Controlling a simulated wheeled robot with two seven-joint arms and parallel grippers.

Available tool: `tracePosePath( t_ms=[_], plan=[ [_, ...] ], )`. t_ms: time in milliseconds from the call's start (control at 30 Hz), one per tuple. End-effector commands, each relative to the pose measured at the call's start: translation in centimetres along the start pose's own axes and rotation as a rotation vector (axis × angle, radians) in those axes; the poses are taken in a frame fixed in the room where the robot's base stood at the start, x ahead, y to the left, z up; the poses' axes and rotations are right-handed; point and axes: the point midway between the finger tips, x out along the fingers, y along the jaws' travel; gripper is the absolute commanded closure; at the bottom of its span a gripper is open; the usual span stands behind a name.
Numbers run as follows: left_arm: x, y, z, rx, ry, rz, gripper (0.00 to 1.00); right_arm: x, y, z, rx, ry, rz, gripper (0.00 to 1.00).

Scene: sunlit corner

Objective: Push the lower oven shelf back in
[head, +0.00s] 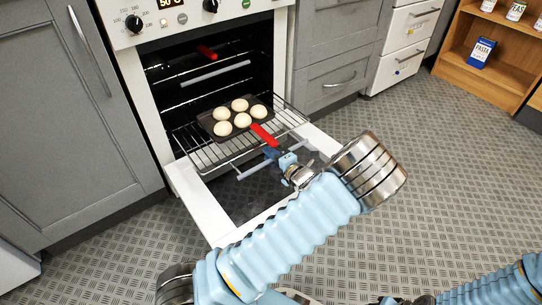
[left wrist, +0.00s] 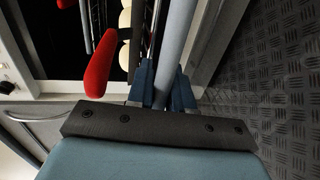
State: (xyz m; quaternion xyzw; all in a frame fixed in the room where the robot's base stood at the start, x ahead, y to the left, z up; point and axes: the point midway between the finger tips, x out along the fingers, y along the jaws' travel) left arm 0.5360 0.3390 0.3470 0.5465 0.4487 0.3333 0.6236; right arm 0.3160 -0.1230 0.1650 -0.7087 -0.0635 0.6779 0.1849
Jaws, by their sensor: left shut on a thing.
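The lower oven shelf (head: 211,155) is a wire rack pulled out over the open oven door (head: 190,192). It carries a dark baking pan (head: 208,120) with several pale buns (head: 241,120) and a red handle (head: 263,135); the handle also shows in the left wrist view (left wrist: 98,66). A grey bar (head: 247,171) runs along the shelf's front. My left gripper (head: 273,155) is shut on this bar near its right part. In the left wrist view the bar (left wrist: 174,45) passes between the blue fingers (left wrist: 164,85). My right gripper is not visible.
An upper shelf with its own grey bar (head: 215,74) and a red handle (head: 206,52) is inside the oven. Grey cabinets (head: 60,120) flank the oven. A wooden shelf unit (head: 490,60) stands at the far right. The patterned floor (head: 440,170) is open to the right.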

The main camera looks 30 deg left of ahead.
Motion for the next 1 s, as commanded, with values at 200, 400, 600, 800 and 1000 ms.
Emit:
tracePosePath(
  t_ms=[200,400,600,800,1000],
  plan=[
    [0.1,0.0,0.0,0.0,0.0,-0.001,1.0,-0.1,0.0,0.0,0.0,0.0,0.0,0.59],
    [1.8,0.5,-0.1,-0.001,0.002,0.0,1.0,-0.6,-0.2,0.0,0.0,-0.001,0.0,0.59],
    [5.8,1.4,-0.1,0.0,0.004,0.001,1.0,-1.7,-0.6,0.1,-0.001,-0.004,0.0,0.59],
    [11.3,2.4,-0.2,0.0,0.004,0.0,1.0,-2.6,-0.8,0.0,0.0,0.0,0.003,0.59],
    [16.8,3.4,-0.2,-0.001,0.003,0.0,1.0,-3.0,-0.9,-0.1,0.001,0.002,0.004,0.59]
  ],
)
